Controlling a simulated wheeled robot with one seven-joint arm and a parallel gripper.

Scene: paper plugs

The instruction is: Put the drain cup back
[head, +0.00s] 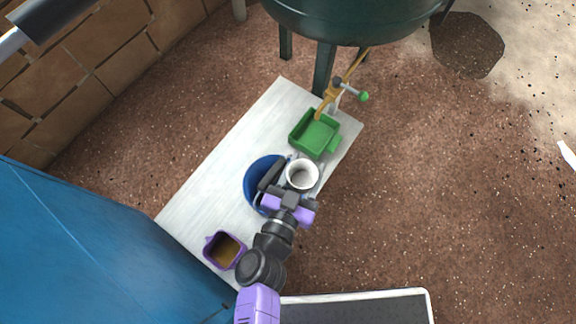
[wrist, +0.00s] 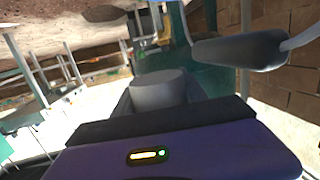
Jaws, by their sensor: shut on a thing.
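A white cup (head: 302,173), open at the top, is held in my gripper (head: 302,186) over the right edge of the pale board. My gripper is shut on it, with a finger on either side. In the wrist view the cup (wrist: 158,90) shows as a grey-white cylinder between the fingers. I cannot tell how high it is above the board. A green tray (head: 316,134) stands just beyond the cup, under a tap (head: 331,93) with a green knob.
A blue bucket (head: 254,182) with a dark handle grip (head: 271,174) stands close left of my gripper. A purple container (head: 225,250) with brown contents is nearer on the pale board (head: 212,182). A dark green tank (head: 345,18) stands on legs behind. The board's left part is clear.

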